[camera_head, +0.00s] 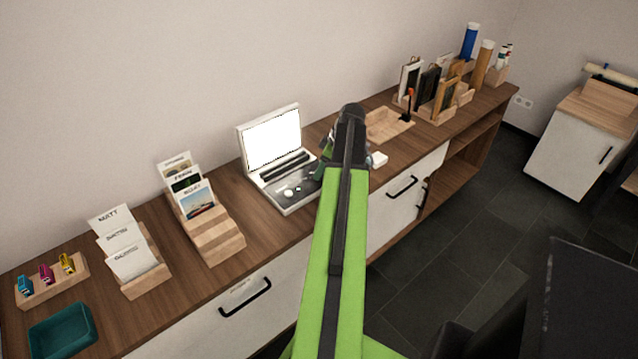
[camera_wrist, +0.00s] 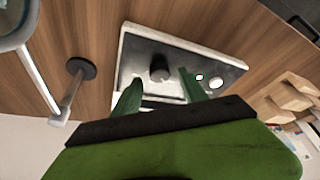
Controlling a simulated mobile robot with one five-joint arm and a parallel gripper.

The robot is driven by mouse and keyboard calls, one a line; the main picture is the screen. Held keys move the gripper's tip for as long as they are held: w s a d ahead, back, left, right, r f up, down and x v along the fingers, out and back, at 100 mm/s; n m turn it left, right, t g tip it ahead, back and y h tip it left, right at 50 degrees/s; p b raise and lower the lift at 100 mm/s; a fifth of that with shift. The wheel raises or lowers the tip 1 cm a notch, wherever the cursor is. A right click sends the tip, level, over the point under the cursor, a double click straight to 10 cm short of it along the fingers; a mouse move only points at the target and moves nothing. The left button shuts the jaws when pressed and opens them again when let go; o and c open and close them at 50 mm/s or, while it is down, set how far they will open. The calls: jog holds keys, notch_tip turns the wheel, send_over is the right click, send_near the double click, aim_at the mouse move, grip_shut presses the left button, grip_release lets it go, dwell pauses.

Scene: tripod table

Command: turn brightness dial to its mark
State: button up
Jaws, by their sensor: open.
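The white device (camera_head: 287,208) stands open on the wooden counter, with a bright lit panel (camera_head: 272,139) in its raised lid. In the wrist view its dark control panel (camera_wrist: 195,60) carries a black upright knob (camera_wrist: 160,70), which looks like the dial, and two small pale round buttons to its right. My gripper (camera_wrist: 159,76) is open, with its green fingers over the panel. The knob shows in the gap between the fingertips; I cannot tell whether they touch it. No mark for the dial can be made out. In the head view my arm hides the knob.
Card holders (camera_head: 215,238) stand left of the device, with a teal tray (camera_head: 62,331) at the front left. A shallow wooden tray (camera_head: 386,125) and organisers stand right. In the wrist view a stand with a round black base (camera_wrist: 81,68) is close left of the device.

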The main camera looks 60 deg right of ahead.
jog(key=shift+b+x, duration=0.45)
jog(key=shift+x, duration=0.7)
jog(key=shift+r, duration=0.1)
jog(key=shift+c, duration=0.2)
grip_shut()
